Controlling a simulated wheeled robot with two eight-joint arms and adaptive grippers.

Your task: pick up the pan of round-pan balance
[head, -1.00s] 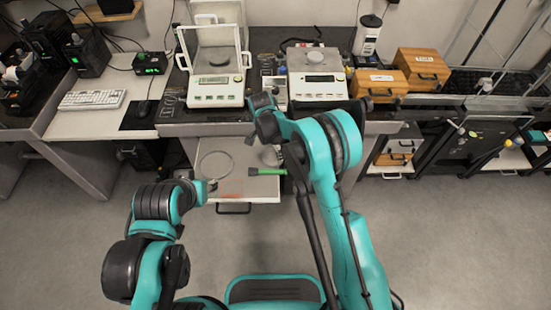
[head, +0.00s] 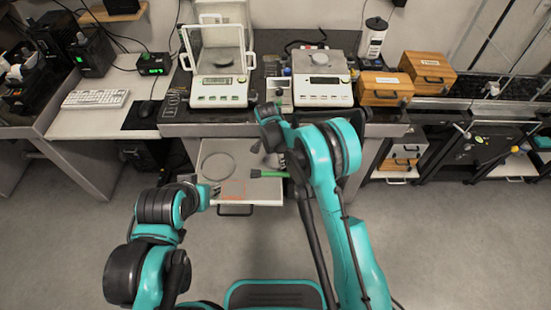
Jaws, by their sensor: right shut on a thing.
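The balance with the raised glass shield (head: 219,100) stands on the counter at the left. A round grey disc, which looks like its pan (head: 222,61), shows inside the shield. My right gripper (head: 264,149) is in front of the counter edge, above the open drawer and apart from that balance. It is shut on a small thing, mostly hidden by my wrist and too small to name. My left gripper (head: 212,190) is low at the drawer's left front corner. Its jaws are too small to read.
The open drawer (head: 266,196) holds a grey ring outline (head: 217,167), a red square outline (head: 233,188) and a green-handled tool (head: 270,173). A second balance (head: 323,97) stands right on the counter, beside wooden boxes (head: 385,91). The floor in front is clear.

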